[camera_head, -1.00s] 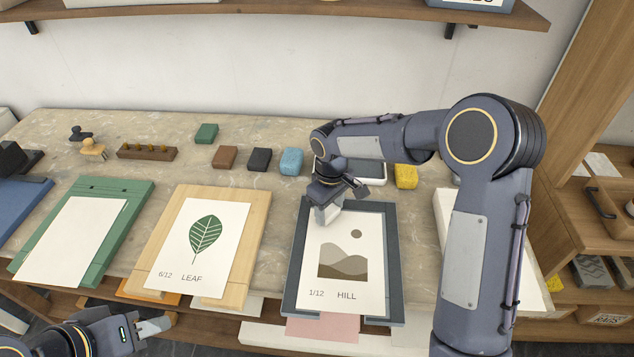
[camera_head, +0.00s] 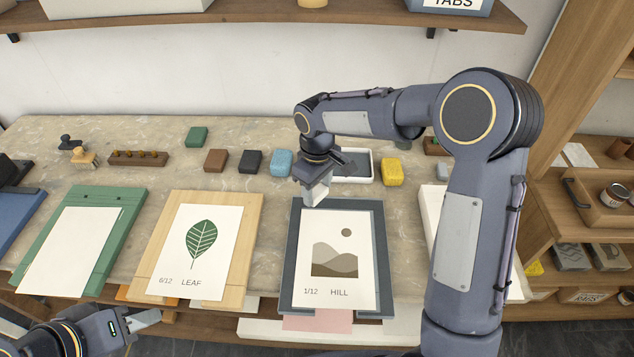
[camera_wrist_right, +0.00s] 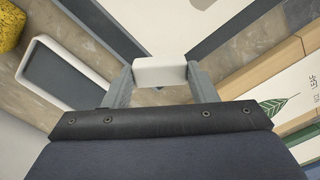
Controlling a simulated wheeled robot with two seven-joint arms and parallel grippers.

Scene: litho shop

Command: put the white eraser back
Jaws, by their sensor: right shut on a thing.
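The white eraser (camera_wrist_right: 159,71) is between the fingertips of my right gripper (camera_wrist_right: 160,82) in the right wrist view, and the jaws are shut on it. In the head view my right gripper (camera_head: 316,192) is above the top edge of the dark board with the HILL print (camera_head: 336,262). The eraser is hard to make out from the fingers there. My left gripper (camera_head: 148,319) is at the lower left, partly cut off by my arm, and its jaws cannot be read.
A row of blocks runs along the back: green (camera_head: 196,137), brown (camera_head: 216,160), black (camera_head: 250,161), blue (camera_head: 282,162) and yellow (camera_head: 392,171). A white-rimmed tray with a dark inside (camera_head: 362,180) lies behind my right gripper. The LEAF board (camera_head: 252,225) is to the left.

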